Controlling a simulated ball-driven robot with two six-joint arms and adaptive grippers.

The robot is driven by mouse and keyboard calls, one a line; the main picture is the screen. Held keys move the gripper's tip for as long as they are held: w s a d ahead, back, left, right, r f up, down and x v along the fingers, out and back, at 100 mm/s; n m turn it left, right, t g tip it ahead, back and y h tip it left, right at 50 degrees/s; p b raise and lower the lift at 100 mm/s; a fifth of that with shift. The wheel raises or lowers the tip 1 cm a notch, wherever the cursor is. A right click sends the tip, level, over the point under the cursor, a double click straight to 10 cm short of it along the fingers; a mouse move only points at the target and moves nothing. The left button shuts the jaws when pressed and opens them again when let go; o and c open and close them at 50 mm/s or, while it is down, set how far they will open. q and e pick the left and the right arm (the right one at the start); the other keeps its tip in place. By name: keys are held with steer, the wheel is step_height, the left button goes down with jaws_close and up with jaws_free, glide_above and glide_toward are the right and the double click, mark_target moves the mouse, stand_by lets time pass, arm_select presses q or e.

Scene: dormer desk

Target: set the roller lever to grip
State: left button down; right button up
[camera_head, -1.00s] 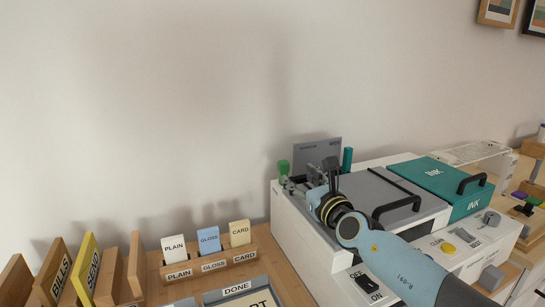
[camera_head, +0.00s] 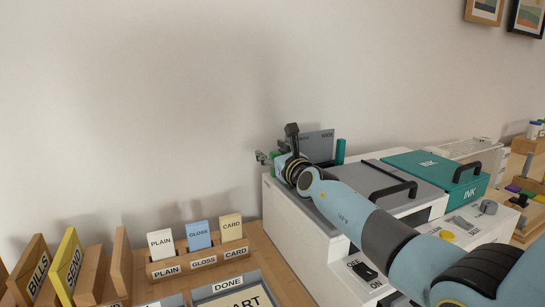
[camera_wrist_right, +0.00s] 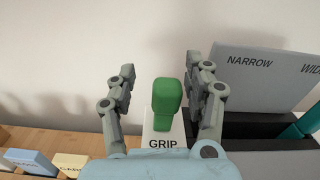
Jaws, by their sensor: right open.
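The roller lever has a green handle (camera_wrist_right: 166,105) standing between my right gripper's fingers in the right wrist view. A white plate marked GRIP (camera_wrist_right: 163,143) is just in front of it; I cannot tell which setting the lever is in. My right gripper (camera_wrist_right: 160,72) is open, with one finger on each side of the handle and gaps showing. In the head view my right gripper (camera_head: 270,158) is at the left back end of the white printing machine (camera_head: 300,225) and mostly hides the lever. My left gripper is not in view.
A grey guide plate marked NARROW and WIDE (camera_wrist_right: 255,75) stands right of the lever, with a teal post (camera_head: 340,151) beside it. A teal INK lid (camera_head: 430,172) lies further right. A wooden card holder (camera_head: 205,262) stands left of the machine.

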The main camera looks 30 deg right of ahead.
steer(key=shift+c, duration=1.1)
jaws_close()
steer(key=shift+s+d+m, duration=0.1)
steer(key=shift+d+m, duration=0.35)
steer(key=shift+m, duration=0.35)
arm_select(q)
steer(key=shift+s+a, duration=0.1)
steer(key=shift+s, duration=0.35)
arm_select(e)
steer(key=shift+o, duration=1.1)
jaws_free()
